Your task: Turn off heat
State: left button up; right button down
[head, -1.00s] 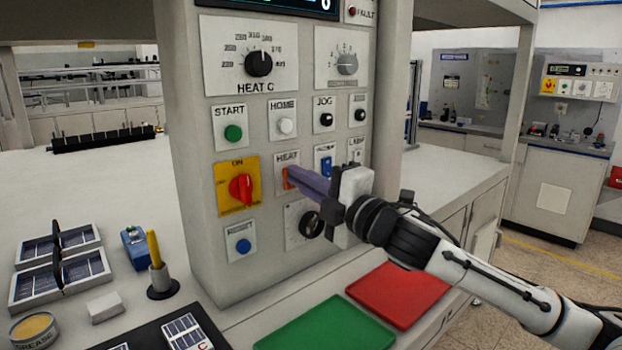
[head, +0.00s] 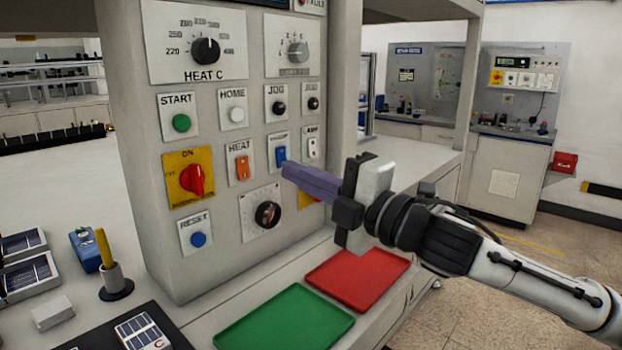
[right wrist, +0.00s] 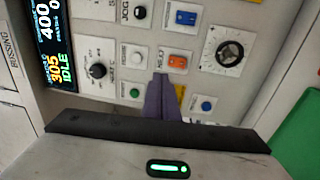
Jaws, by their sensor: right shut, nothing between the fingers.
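The orange HEAT rocker switch (head: 242,167) sits on its white plate in the middle of the upright control panel (head: 150,120). It also shows in the right wrist view (right wrist: 177,61). Which way the rocker is tipped is too small to tell. The HEAT C dial (head: 205,51) is above it. My right gripper (head: 287,170) has its purple fingers shut and empty. In the head view the tips lie right of the HEAT switch, just below the blue rocker (head: 280,155), and seem apart from the panel. In the right wrist view the fingers (right wrist: 162,85) point toward the panel. My left gripper is out of view.
A red ON/OFF rotary switch (head: 192,179), a green START button (head: 181,122), a blue RESET button (head: 198,239) and a black knob (head: 267,214) surround the HEAT switch. Green (head: 285,320) and red (head: 358,278) trays lie below. The wrist view display (right wrist: 58,60) reads IDLE.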

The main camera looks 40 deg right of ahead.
jog(key=shift+s+d+r, duration=0.15)
jog(key=shift+s, duration=1.1)
